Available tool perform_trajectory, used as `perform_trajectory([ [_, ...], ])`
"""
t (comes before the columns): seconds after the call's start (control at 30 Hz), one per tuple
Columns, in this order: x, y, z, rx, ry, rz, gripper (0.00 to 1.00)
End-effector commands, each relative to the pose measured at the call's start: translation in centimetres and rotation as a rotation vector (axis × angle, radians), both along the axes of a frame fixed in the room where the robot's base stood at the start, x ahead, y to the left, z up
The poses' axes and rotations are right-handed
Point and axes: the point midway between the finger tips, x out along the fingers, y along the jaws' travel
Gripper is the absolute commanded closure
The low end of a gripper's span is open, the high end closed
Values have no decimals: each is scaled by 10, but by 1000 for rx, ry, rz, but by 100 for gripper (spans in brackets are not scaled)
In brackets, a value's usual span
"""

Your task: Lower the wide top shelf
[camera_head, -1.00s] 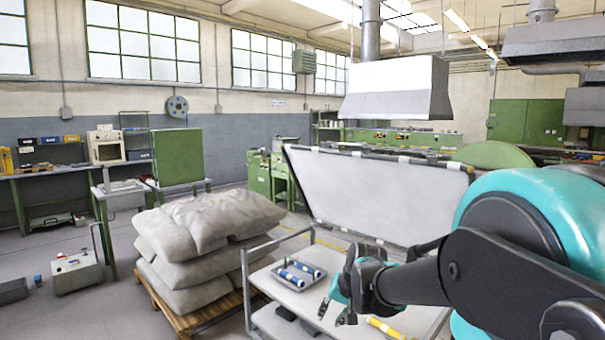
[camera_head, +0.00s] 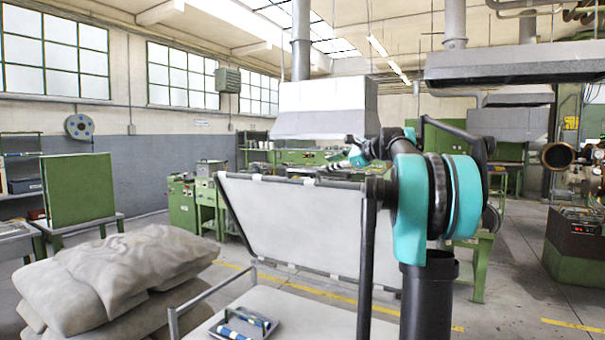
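The wide top shelf (camera_head: 295,222) is a pale grey panel with a dark rim and light clips. It stands raised and steeply tilted above the trolley, its upper edge level with the middle of the picture. My gripper (camera_head: 350,156), with teal fingers, appears just above the upper edge of the shelf, right of its middle. It is small and partly merged with the machines behind, so I cannot tell whether it touches the shelf or is open. My arm hides the right end of the shelf.
The trolley's lower surface (camera_head: 290,306) carries a grey tray (camera_head: 268,325) with blue-and-white cylinders. Grey sacks (camera_head: 110,275) are stacked at the left. A large hood (camera_head: 325,108) hangs behind. Floor is open at the right.

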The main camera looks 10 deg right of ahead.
Motion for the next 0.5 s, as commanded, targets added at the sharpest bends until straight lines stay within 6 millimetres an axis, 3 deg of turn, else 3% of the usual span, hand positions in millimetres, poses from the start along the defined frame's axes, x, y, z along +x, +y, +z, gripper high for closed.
perform_trajectory([
  [0.5,76,64,-32,-2,0,4,68],
])
